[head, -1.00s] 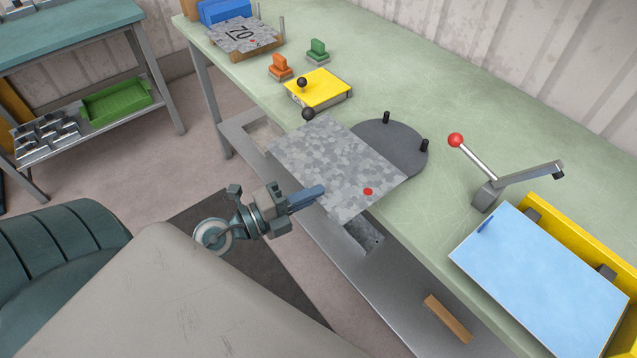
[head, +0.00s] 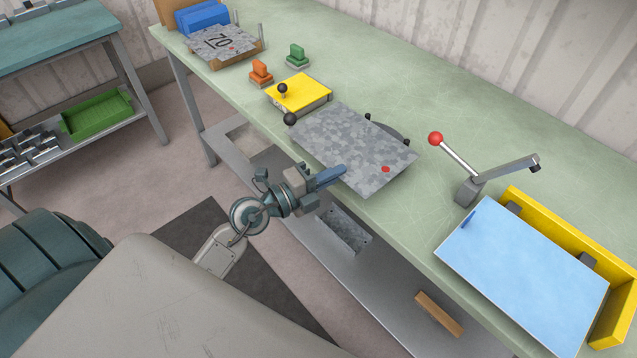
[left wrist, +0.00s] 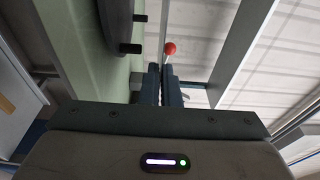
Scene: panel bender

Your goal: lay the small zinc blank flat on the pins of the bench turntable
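The small zinc blank (head: 350,148) is a mottled grey sheet with a red dot near its right corner. My left gripper (head: 340,172) is shut on its near edge and holds it out over the bench turntable (head: 388,131). In the head view the blank hides most of the dark round turntable; only its far rim and dark pins show. In the left wrist view the turntable (left wrist: 112,40) is seen edge-on with two pins, left of the shut fingers (left wrist: 162,80). Whether the blank touches the pins cannot be told. My right gripper is not in view.
A red-knobbed lever (head: 455,155) and a yellow tray (head: 615,310) with a blue sheet (head: 520,270) stand to the right. A yellow block (head: 300,95) with black knobs, orange and green stamps (head: 297,55) and a stack marked 70 (head: 222,42) are to the left.

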